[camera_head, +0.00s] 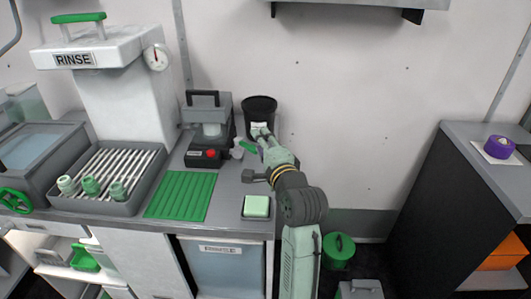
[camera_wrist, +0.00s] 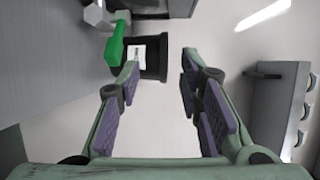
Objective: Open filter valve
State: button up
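A green lever handle (camera_head: 248,146) is on a pale grey valve body (camera_head: 236,151) beside a black cylindrical container (camera_head: 259,103) at the counter's back right. In the wrist view, the green handle (camera_wrist: 117,42) is just left of my left fingertip, outside the finger gap. The black container (camera_wrist: 155,58), with a white label, appears ahead between the fingertips. My gripper (camera_wrist: 160,72) is open, with nothing between its purple pads. In the head view, my gripper (camera_head: 264,138) is in front of the container and hides part of it. I cannot tell whether the handle touches the finger.
A grey machine with a red button (camera_head: 209,153) stands left of the valve. The wall is close behind; right is open.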

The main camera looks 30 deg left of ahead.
jog(key=shift+v, duration=1.85)
jog(key=shift+s+a+f, duration=0.15)
jog(key=shift+s+f, duration=0.05)
